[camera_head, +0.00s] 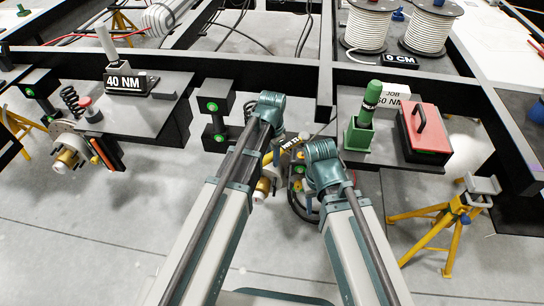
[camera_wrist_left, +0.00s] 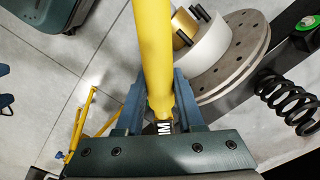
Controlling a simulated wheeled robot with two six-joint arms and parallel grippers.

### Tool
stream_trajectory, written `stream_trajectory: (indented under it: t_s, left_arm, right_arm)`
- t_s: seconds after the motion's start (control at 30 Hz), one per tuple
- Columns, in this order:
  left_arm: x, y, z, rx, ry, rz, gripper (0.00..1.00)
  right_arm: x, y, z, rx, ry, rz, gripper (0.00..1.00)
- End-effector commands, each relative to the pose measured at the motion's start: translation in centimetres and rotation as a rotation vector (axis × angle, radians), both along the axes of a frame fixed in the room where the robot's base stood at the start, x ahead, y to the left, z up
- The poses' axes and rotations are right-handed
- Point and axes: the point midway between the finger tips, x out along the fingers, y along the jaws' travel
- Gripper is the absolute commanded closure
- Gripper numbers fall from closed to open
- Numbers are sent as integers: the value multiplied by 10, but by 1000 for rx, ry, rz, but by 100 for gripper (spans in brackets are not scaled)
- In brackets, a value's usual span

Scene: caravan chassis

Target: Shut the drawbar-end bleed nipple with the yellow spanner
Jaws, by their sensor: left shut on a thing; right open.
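The yellow spanner (camera_wrist_left: 152,55) is held in my left gripper (camera_wrist_left: 160,88), whose jaws are shut on it in the left wrist view. A black label with white letters shows between the fingers. The spanner's far end runs out of the picture top. Beside it is a brake disc (camera_wrist_left: 238,75) with a gold and white hub (camera_wrist_left: 200,45). In the head view the same area lies between my two arms, with the hub (camera_head: 264,185) partly hidden. My right gripper (camera_head: 311,203) is open, mostly hidden by its arm. I cannot make out the bleed nipple.
A black coil spring (camera_wrist_left: 285,100) stands near the disc. A 40 NM tool stand (camera_head: 128,84) is at left, a green holder (camera_head: 358,136) and red toolbox (camera_head: 425,130) at right. A yellow axle stand (camera_head: 445,225) stands at right. Dark chassis beams cross behind.

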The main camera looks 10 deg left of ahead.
Motion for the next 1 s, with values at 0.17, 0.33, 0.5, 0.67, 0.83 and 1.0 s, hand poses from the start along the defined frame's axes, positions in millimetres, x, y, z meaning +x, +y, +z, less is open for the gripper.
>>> stream_trajectory:
  t_s: [0.17, 0.33, 0.5, 0.67, 0.83, 1.0]
  left_arm:
    - [0, 0, -22, -1, -1, 0, 100]
    - [-4, -5, -27, -1, -1, 34, 100]
    - [-12, -19, -27, 0, -1, 143, 100]
    - [-20, -31, -28, -1, -1, 247, 100]
    - [-28, -44, -29, 0, -1, 356, 100]
    - [-31, -59, -29, 0, -1, 465, 100]
  right_arm:
    - [0, 0, -22, -1, 0, 0, 50]
    - [0, -1, -27, -3, -1, 1, 50]
    - [0, -1, -27, -3, -1, 1, 50]
    - [0, -1, -28, -3, -1, 1, 50]
    - [0, -1, -29, -3, -1, 1, 50]
    - [0, -1, -29, -4, -1, 1, 50]
